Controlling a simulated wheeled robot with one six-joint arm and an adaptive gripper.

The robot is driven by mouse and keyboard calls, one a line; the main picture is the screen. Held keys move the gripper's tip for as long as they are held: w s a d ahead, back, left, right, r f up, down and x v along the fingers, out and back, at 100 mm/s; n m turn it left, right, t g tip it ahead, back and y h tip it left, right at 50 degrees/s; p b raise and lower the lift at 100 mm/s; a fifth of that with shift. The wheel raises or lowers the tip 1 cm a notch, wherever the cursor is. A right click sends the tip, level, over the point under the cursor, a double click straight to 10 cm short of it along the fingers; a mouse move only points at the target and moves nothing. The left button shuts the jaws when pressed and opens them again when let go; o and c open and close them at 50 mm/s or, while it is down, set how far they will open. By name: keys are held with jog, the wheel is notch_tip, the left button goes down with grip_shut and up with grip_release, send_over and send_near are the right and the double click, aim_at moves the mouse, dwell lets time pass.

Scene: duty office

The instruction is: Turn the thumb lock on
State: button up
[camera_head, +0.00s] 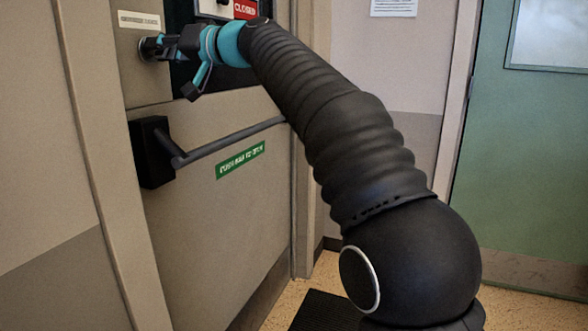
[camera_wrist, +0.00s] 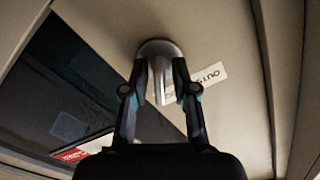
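The thumb lock (camera_wrist: 158,84) is a silver round plate with a thumb piece standing out from it, near the top middle of the wrist view. In the head view, the lock (camera_head: 147,48) shows in part at the upper left of the door, largely behind my gripper. My gripper (camera_head: 165,46) reaches it from the right. In the wrist view, the two fingertips of my gripper (camera_wrist: 161,76) stand on either side of the thumb piece. I cannot tell whether they press on it.
A dark push bar (camera_head: 225,142) crosses the door (camera_head: 215,225) below my gripper, above a green label (camera_head: 240,160). A red "CLOSED" sign (camera_head: 245,9) is on the dark door window. A pale label (camera_wrist: 209,75) is beside the lock. A green door (camera_head: 530,160) stands at the right.

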grip_shut()
jog(key=m, duration=0.6)
jog(key=m, duration=0.6)
jog(key=shift+o, duration=2)
grip_release()
